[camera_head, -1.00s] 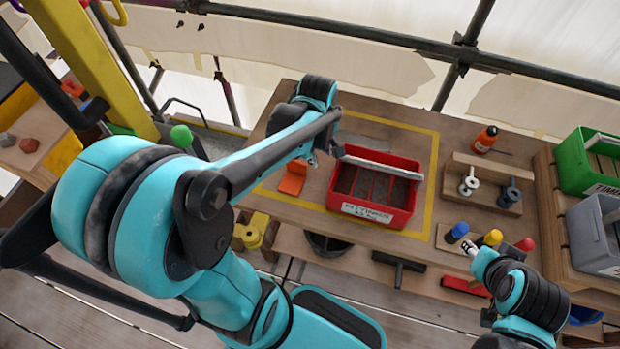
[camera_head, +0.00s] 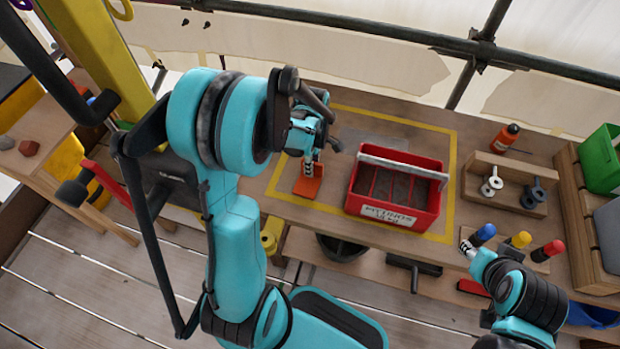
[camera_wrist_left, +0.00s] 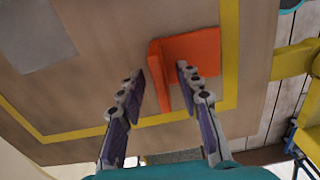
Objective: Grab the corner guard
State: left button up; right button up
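The orange corner guard (camera_head: 309,186) stands on the wooden table inside the yellow taped outline, left of the red tray. It also shows in the left wrist view (camera_wrist_left: 197,50) as an L-shaped piece with one upright flange. My left gripper (camera_head: 309,168) is over the corner guard in the head view. In the wrist view its two fingers (camera_wrist_left: 160,75) are apart, with the upright flange between their tips and no clear contact. My right gripper (camera_head: 466,246) is at the table's front edge, by the blue-topped peg; its finger opening is too small to tell.
The red tray (camera_head: 393,215) with a grey handle bar stands just right of the corner guard. A wooden rack (camera_head: 505,205) with two pegs, coloured-handled tools (camera_head: 518,242) and an orange bottle (camera_head: 503,138) are farther right. The table left of the corner guard is clear.

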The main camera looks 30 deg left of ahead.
pick_arm(q)
grip_shut()
